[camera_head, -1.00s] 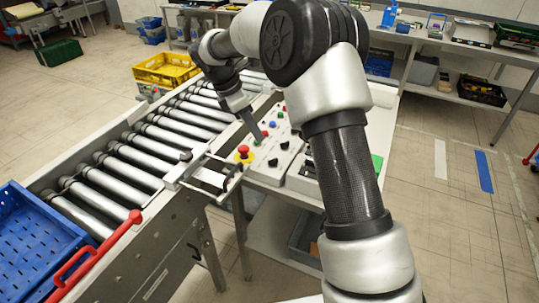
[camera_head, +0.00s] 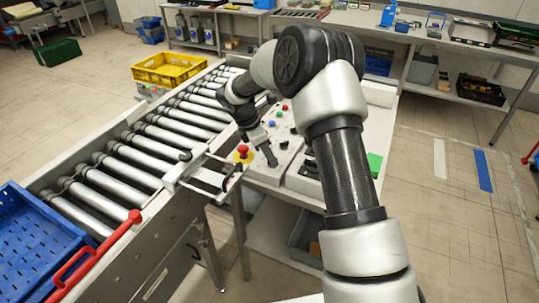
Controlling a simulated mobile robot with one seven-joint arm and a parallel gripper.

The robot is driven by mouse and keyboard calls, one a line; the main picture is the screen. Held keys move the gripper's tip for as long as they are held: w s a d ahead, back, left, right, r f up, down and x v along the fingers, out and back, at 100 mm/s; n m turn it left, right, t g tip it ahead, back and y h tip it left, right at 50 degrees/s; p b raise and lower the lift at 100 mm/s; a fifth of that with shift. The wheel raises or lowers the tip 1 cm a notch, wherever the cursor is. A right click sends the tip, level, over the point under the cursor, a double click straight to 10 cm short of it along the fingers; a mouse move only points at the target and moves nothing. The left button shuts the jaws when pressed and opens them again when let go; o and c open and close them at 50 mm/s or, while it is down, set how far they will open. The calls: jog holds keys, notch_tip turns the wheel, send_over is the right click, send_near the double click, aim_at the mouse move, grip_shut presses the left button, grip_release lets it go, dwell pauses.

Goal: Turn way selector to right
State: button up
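The control panel (camera_head: 287,158) is a light grey box beside the roller conveyor, with coloured buttons and black knobs on its top. A black knob (camera_head: 284,145) shows just right of my gripper; I cannot read any labels, so I cannot tell which knob is the way selector or how it points. My gripper (camera_head: 271,158) points down at the near part of the panel. Its fingers show as one narrow grey shape, so I cannot tell their opening or whether they touch anything. My gripper hides part of the panel top.
A red emergency button (camera_head: 243,151) on yellow stands close left of my gripper. The roller conveyor (camera_head: 160,134) runs along the left, with a blue crate (camera_head: 38,235) at its near end and a yellow crate (camera_head: 168,68) beyond. A green block (camera_head: 374,164) lies right of my arm.

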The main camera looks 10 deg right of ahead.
grip_shut()
jog(key=shift+m, duration=0.4)
jog(key=m, duration=0.1)
jog(key=m+g, duration=0.1)
jog(key=m, duration=0.1)
jog(key=shift+w+g+p, duration=0.2)
jog(key=shift+g+p, duration=0.1)
jog(key=shift+p, duration=0.1)
jog(key=m+g, duration=0.1)
jog(key=m, duration=0.2)
jog(key=shift+w+m+y, duration=0.15)
jog(key=shift+m+y, duration=0.15)
jog(key=shift+y, duration=0.1)
jog(key=m, duration=0.1)
jog(key=m+g, duration=0.1)
jog(key=m, duration=0.1)
jog(key=m+g+y+p, duration=0.1)
jog(key=m, duration=0.1)
jog(key=shift+w+d+f, duration=0.1)
jog(key=shift+w+d, duration=0.05)
jog(key=shift+d, duration=0.1)
jog(key=m+y, duration=0.1)
jog(key=m, duration=0.1)
jog(key=m+y, duration=0.1)
jog(key=m, duration=0.2)
jog(key=shift+d+g, duration=0.15)
jog(key=shift+g, duration=0.25)
jog(key=shift+m, duration=0.3)
